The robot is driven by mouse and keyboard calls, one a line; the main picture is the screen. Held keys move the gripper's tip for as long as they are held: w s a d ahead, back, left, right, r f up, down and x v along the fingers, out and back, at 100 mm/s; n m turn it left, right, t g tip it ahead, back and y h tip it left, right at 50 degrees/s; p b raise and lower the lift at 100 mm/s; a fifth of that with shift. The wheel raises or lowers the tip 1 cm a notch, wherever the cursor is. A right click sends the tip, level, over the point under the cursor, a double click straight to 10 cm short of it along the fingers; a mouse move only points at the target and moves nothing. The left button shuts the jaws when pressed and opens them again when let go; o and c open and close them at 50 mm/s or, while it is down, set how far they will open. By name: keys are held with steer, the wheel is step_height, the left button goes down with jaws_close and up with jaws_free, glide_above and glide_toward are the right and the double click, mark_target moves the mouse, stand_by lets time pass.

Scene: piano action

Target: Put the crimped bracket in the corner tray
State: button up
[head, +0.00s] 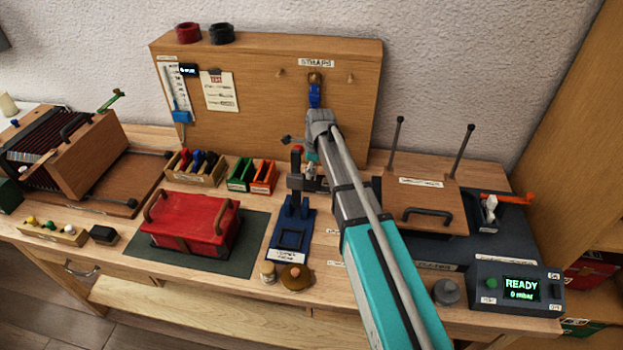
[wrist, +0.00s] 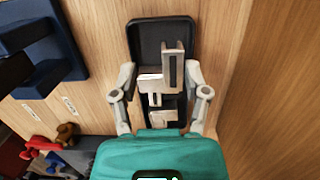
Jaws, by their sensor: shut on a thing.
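In the wrist view my gripper (wrist: 160,80) has its two fingers on either side of a pale metal bracket (wrist: 173,66) with a dark slot, and it is shut on it. The bracket is over a long black tray (wrist: 141,34). Other pale metal pieces (wrist: 160,117) lie in the tray below it. I cannot tell whether the held bracket touches the tray or those pieces. In the head view my gripper (head: 311,168) is low behind my arm, which hides most of it and the tray.
A blue fixture (head: 290,232) stands left of my arm. Further left are a red box (head: 190,222) and small bins (head: 240,174). A wooden hinged plate (head: 425,195) and a control box reading READY (head: 515,291) are at right. A wooden backboard (head: 270,90) rises behind.

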mark_target(310, 184)
steer(key=shift+f, duration=0.1)
steer(key=shift+f+b, duration=1.8)
steer(key=shift+b, duration=0.1)
steer(key=shift+f, duration=0.2)
steer(key=o, duration=1.1)
steer(key=shift+r, duration=0.1)
steer(key=shift+r, duration=0.1)
steer(key=r+p, duration=0.4)
steer(key=d+r+p, duration=0.1)
steer(key=r+p, duration=0.7)
steer(key=shift+s+d, duration=0.1)
steer(key=shift+d, duration=0.3)
steer(key=shift+s+d, duration=0.1)
